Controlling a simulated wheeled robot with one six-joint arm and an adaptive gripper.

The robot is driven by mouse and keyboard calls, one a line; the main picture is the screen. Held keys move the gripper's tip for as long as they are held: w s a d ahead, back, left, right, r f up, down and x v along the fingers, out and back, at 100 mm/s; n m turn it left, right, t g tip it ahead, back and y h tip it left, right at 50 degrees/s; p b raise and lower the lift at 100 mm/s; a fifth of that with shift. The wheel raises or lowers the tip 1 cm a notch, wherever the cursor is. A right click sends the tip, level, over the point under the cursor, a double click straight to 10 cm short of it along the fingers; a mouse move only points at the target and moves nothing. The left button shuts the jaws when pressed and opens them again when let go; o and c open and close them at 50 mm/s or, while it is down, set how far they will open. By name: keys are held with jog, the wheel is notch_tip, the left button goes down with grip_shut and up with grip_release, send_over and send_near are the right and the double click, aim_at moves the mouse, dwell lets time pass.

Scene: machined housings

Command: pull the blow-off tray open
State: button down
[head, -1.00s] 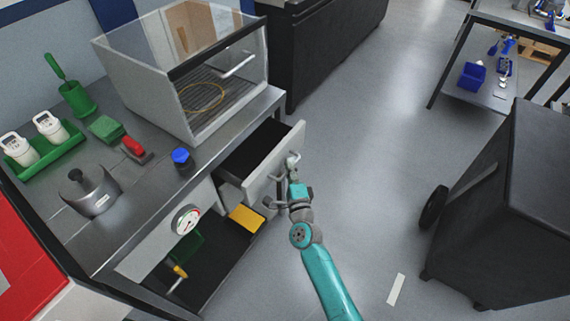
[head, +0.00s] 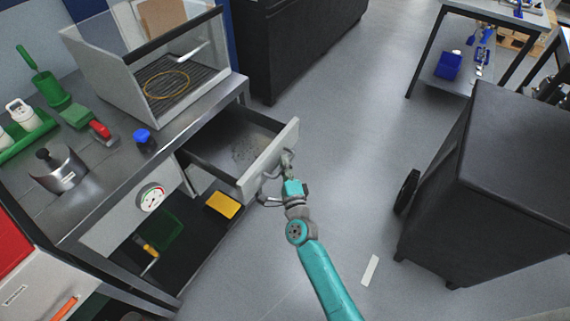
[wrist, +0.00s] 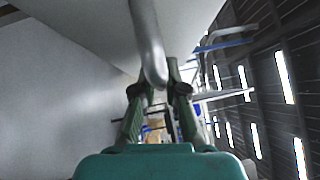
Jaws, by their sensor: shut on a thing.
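The blow-off tray (head: 208,145) is a dark drawer under the workbench with a light grey front panel (head: 262,170). It stands well out from the bench, and its inside shows a speckled patch on the floor. My gripper (head: 287,160) is at the outer face of the panel. In the wrist view the two dark green fingers (wrist: 158,92) are closed on a rounded metal handle bar (wrist: 147,40). The exact contact is partly hidden by the fingers and the bar.
The workbench (head: 190,130) carries a clear-fronted enclosure (head: 165,70), a blue-capped item (head: 143,137) and a lidded metal pot (head: 60,170). A yellow bin (head: 222,205) sits below the tray.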

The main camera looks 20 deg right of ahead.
jog(key=c, duration=1.2)
grip_release()
jog(key=s+a+f, duration=0.1)
jog(key=s+a, duration=0.1)
jog(key=s, duration=0.9)
jog(key=shift+s+f, duration=0.3)
jog(key=shift+s, duration=0.1)
